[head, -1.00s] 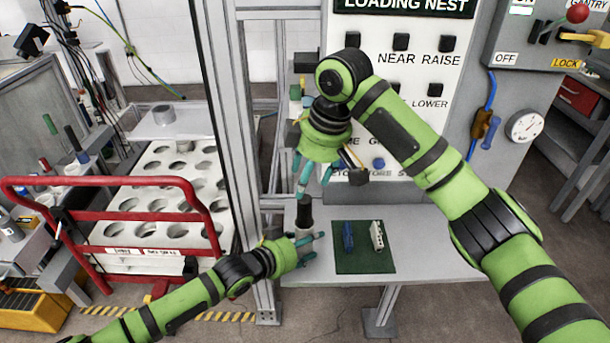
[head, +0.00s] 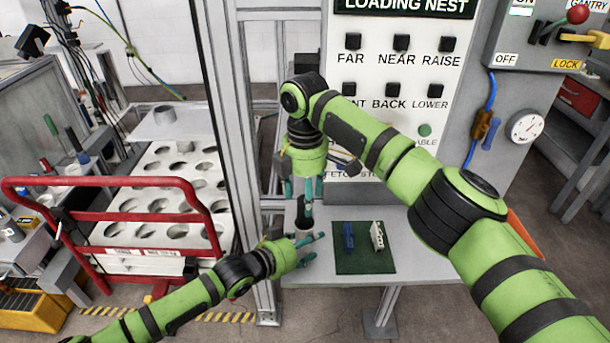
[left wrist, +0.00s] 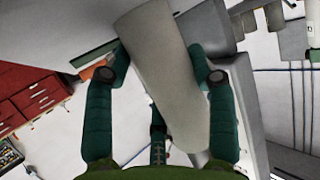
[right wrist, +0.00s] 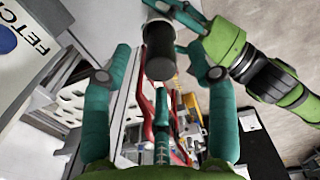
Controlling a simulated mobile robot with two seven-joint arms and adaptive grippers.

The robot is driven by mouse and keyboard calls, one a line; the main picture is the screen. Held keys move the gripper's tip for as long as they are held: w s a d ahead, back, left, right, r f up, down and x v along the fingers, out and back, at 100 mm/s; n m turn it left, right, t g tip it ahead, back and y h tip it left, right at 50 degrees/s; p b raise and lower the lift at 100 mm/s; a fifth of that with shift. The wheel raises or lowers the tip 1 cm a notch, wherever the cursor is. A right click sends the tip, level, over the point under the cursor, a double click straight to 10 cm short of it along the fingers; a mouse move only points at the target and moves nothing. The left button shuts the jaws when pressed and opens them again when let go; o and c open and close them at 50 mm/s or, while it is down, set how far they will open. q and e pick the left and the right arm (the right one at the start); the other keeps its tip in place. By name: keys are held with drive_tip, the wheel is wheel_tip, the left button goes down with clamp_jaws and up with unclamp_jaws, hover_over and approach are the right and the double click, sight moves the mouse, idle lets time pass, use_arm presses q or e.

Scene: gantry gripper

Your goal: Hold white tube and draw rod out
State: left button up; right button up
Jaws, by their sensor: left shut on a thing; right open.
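The white tube (head: 303,235) stands over the grey table, and the dark rod (head: 302,214) sticks up out of its top. My left gripper (head: 315,248) is shut on the tube from the left. In the left wrist view the pale tube (left wrist: 165,75) lies between its teal fingers. My right gripper (head: 303,190) is open and points down from above at the rod. In the right wrist view the black end of the rod (right wrist: 160,62) shows between the spread fingers, with gaps on both sides. The rod's lower part is hidden inside the tube.
A green mat (head: 365,262) with a blue block (head: 348,237) and a white block (head: 377,236) lies right of the tube. The button panel (head: 400,60) stands close behind my right arm. A metal post (head: 230,130) and red-railed cart (head: 110,215) are at the left.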

use_arm(q)
drive_tip(key=shift+f, duration=0.1)
use_arm(e)
wheel_tip(320, 180, down, 6)
drive_tip(key=shift+r, duration=0.15)
clamp_jaws()
drive_tip(key=shift+r, duration=0.15)
use_arm(q)
drive_tip(key=shift+a+f, duration=0.1)
use_arm(e)
drive_tip(key=shift+r, duration=2.95)
drive_tip(key=shift+r, duration=0.15)
